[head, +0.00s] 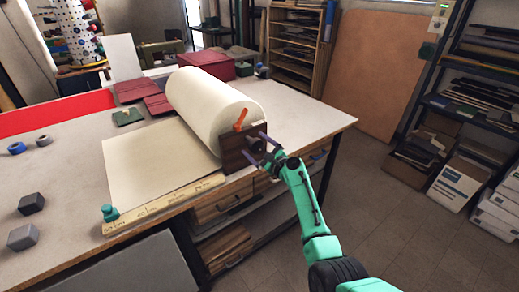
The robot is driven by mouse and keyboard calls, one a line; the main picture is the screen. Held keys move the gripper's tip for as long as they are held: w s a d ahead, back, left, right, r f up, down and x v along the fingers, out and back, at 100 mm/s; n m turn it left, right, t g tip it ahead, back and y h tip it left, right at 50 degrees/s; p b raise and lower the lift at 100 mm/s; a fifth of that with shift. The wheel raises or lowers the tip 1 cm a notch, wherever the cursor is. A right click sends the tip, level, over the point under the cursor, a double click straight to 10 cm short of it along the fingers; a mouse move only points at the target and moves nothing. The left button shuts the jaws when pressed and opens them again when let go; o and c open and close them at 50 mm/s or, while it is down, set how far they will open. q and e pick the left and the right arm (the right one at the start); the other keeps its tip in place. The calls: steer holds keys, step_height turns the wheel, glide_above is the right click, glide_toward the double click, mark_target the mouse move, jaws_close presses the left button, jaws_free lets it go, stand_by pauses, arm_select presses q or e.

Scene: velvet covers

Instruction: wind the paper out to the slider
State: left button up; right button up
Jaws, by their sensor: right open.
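A large roll of cream paper (211,103) sits in a dark wooden holder (238,152) on the table. A sheet of paper (157,162) runs from the roll to the left, flat on the table. A ruler (165,201) lies along the table's front edge. A teal slider (109,212) sits at the ruler's left end. An orange lever (241,119) stands on the holder's end. My right gripper (259,151) is open at the holder's end face, by a dark round knob (254,145); I cannot tell whether it touches. My left gripper is not in view.
Grey blocks (24,237) and tape rolls (17,148) lie at the table's left. Dark red covers (136,90) and a red box (207,65) lie behind the roll. Shelves stand at the right, with open floor (400,240) before them.

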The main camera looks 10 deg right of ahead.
steer(key=v, duration=1.4)
steer(key=shift+s, duration=0.25)
steer(key=shift+f, duration=0.1)
